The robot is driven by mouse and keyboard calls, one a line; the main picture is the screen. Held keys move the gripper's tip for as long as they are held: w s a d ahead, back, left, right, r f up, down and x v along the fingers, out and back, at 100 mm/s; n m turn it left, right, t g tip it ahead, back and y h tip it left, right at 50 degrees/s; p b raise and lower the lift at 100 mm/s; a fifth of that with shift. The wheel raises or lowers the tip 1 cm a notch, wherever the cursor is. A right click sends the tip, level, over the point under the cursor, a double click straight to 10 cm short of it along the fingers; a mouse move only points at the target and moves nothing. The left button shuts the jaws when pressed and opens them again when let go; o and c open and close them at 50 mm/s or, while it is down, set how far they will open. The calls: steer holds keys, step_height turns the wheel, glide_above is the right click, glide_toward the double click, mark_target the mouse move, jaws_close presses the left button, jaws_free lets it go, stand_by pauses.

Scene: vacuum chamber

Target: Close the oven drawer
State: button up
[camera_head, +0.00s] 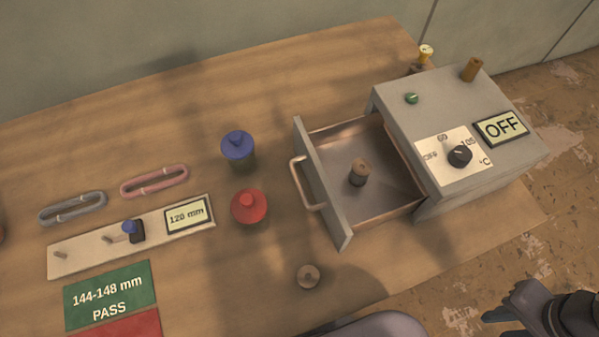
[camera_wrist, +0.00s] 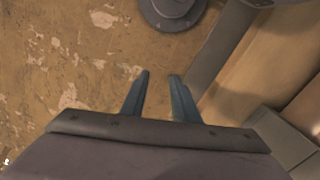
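The grey oven (camera_head: 465,120) stands at the right end of the wooden table, with a display reading OFF and a dial on its top. Its drawer (camera_head: 375,205) is pulled out to the left, with a copper-coloured bar handle (camera_head: 303,184) on its front panel. A small brown cylinder with a knob (camera_head: 358,172) stands inside the drawer. My gripper (camera_head: 493,318) is at the bottom right in the head view, over the floor and well apart from the handle. In the wrist view my gripper (camera_wrist: 159,76) has its two fingers apart with nothing between them.
A red knobbed piece (camera_head: 249,206), a blue one (camera_head: 238,147) and a small ring (camera_head: 308,276) stand left of and below the drawer. A gauge board (camera_head: 90,251) and two oval links lie farther left. A yellow-topped piece (camera_head: 425,53) stands behind the oven.

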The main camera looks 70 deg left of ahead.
steer(key=a+r+n+p, duration=0.2)
steer(key=a+r+n, duration=0.3)
steer(key=a, duration=0.6)
steer(key=n+t+p, duration=0.2)
steer(key=n+p, duration=0.7)
glide_toward(300, 185)
steer(key=shift+w+d+f+p, duration=0.15)
steer(key=shift+f+p, duration=0.3)
steer(key=shift+f, duration=0.75)
steer(key=shift+w+a+f+p, duration=0.15)
steer(key=shift+f+p, duration=0.25)
steer(key=shift+f, duration=0.8)
steer(key=shift+w+d+f+p, duration=0.1)
steer(key=shift+w+f+p, duration=0.25)
steer(key=shift+f, duration=0.9)
steer(key=shift+s, duration=0.1)
steer(key=shift+c, duration=0.3)
jaws_close()
